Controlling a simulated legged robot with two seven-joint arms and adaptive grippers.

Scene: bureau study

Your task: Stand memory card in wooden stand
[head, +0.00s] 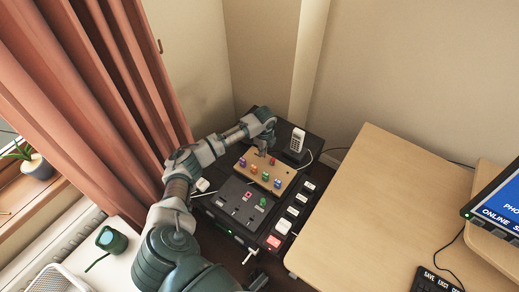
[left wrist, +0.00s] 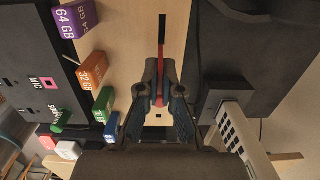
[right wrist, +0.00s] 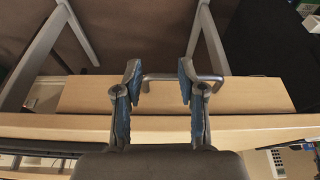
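The wooden stand (head: 285,184) lies on the black equipment unit in the head view and fills the middle of the left wrist view (left wrist: 125,35). My left gripper (head: 268,148) is above its far side. In the left wrist view my left gripper (left wrist: 161,88) is closed on a thin red memory card (left wrist: 160,72), seen edge-on. The card is in line with a dark slot (left wrist: 162,30) in the stand; I cannot tell whether its lower edge touches the wood. My right gripper (right wrist: 159,75) is open and empty, in front of a wooden desk front with a metal handle.
Purple (left wrist: 76,18), orange (left wrist: 93,70), green (left wrist: 103,103) and blue (left wrist: 111,126) labelled cards stand in the wooden stand. A cordless phone (head: 297,141) stands right of my left gripper. A dark panel (head: 228,197) lies in front. The wooden desk (head: 385,190) is largely clear.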

